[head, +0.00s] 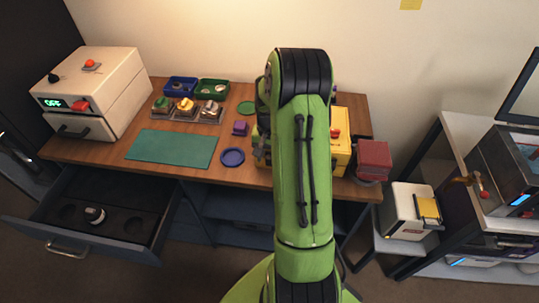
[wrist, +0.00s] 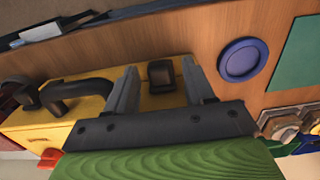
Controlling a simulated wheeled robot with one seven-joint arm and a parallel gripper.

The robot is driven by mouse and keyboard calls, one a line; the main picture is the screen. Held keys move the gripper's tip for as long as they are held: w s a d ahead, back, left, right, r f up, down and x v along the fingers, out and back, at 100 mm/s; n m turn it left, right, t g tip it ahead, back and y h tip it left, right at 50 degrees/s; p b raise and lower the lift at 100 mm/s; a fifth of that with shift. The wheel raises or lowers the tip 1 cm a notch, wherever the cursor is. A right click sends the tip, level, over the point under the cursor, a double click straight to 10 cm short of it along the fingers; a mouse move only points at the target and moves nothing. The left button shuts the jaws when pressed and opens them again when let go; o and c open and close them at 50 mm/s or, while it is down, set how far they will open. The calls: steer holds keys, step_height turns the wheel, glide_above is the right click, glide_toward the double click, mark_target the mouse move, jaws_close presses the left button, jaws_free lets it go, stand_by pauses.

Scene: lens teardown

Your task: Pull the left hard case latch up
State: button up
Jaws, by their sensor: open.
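The yellow hard case (head: 343,150) stands on the workbench in the head view, and my arm hides most of it. In the wrist view the case (wrist: 95,110) shows its yellow face with a curved black handle (wrist: 76,92). A small black latch (wrist: 161,74) sits to the right of the handle in that view, near the case's end; it is the left latch. My gripper (wrist: 161,82) is open, with one grey finger on each side of this latch. I cannot tell whether the fingers touch it. The head view hides my gripper behind the arm.
A blue round dish (head: 232,157) and a green mat (head: 172,148) lie left of the case. Small trays (head: 187,109) with parts stand behind the mat. A red box (head: 374,158) is right of the case. An open drawer (head: 100,215) juts out at the left.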

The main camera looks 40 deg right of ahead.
jaws_close()
steer(key=shift+r, duration=0.15)
step_height(320, 180, up, 2)
steer(key=shift+r+p, duration=0.1)
steer(key=shift+p, duration=0.6)
steer(key=shift+w+d, duration=0.1)
jaws_free()
